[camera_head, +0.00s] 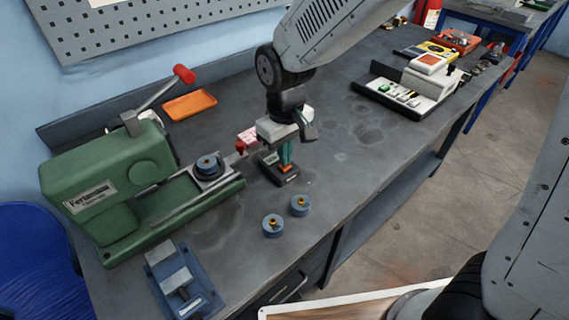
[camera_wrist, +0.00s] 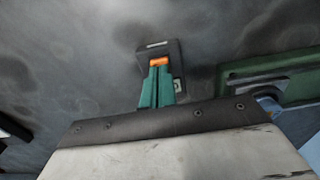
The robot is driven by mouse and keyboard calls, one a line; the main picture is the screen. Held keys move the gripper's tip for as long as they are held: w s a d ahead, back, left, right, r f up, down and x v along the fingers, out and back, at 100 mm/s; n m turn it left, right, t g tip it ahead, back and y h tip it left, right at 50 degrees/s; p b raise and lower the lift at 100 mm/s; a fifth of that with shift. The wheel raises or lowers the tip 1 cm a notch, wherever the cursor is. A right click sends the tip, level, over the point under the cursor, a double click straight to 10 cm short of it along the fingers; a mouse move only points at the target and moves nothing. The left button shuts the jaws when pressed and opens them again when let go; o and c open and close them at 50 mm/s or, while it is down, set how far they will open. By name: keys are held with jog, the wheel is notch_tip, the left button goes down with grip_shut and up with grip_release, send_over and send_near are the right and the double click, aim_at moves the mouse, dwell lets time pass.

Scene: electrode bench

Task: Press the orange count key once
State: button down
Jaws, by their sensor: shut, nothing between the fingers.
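A small dark box (camera_head: 287,181) sits on the grey bench, right of the green machine. The orange key (camera_head: 289,169) is on its top. In the wrist view the key (camera_wrist: 159,61) shows just past my fingertips, on the dark box (camera_wrist: 174,52), with pale patches on the box on either side. My gripper (camera_head: 286,160) points down over the box with its teal fingers together and nothing between them. The fingertips (camera_wrist: 158,69) are right at the near edge of the key and cover part of it. I cannot tell whether they touch it or whether it is pressed down.
A green machine (camera_head: 100,190) with a red-knobbed lever stands left. Two blue round pieces (camera_head: 273,225) lie in front of the box, and a blue vise (camera_head: 176,280) is near the front edge. An orange tray (camera_head: 190,105) lies behind. The bench to the right is clear up to a white device (camera_head: 405,93).

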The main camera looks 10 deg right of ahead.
jog(key=shift+f, duration=0.55)
jog(key=shift+r, duration=3)
